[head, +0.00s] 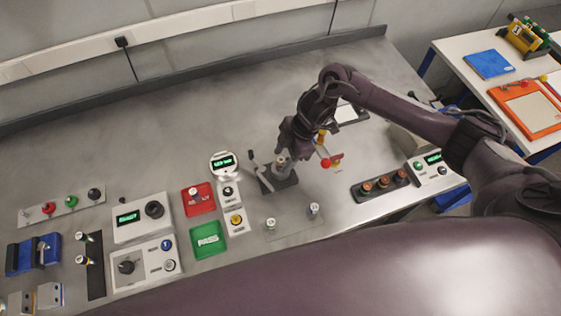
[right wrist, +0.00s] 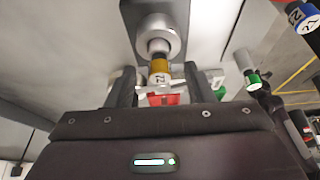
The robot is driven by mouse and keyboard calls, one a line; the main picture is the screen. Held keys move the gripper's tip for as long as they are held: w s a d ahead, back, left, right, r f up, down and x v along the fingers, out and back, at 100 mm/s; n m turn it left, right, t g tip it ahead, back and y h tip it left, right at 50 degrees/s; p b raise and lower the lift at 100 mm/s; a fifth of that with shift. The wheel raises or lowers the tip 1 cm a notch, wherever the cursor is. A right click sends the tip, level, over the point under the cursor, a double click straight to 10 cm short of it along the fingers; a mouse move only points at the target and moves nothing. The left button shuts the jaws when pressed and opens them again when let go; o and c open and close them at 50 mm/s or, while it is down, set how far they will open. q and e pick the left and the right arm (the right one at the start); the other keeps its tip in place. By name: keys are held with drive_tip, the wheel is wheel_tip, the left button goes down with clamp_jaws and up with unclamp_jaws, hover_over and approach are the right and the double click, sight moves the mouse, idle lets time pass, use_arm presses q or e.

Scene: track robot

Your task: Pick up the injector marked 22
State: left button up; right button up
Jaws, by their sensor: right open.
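In the right wrist view an injector with a yellow band (right wrist: 160,66) and a white label stands in a round grey collar (right wrist: 158,36). Its label looks like 22 or 72; I cannot tell which. My right gripper (right wrist: 160,88) is open, one finger on each side of it. A blue-banded injector (right wrist: 304,20) at the upper right carries a label that looks like 22. In the head view my right gripper (head: 288,152) is over a dark fixture (head: 284,182) at the bench's middle. The numbers cannot be read there. My left gripper is not in view.
Two injectors (head: 314,209) (head: 270,224) stand on a clear plate nearby. A red tray (head: 199,207) and a green PASS tray (head: 207,240) lie left of them. A black holder with orange-brown rings (head: 366,188) is to the right. The bench's back left is clear.

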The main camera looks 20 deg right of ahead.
drive_tip(key=shift+a+f, duration=0.35)
drive_tip(key=shift+f, duration=0.2)
drive_tip(key=shift+a+f, duration=0.2)
drive_tip(key=shift+f, duration=0.4)
clamp_jaws()
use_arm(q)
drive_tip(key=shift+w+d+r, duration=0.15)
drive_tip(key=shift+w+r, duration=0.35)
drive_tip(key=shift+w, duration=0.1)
use_arm(e)
drive_tip(key=shift+r, duration=0.2)
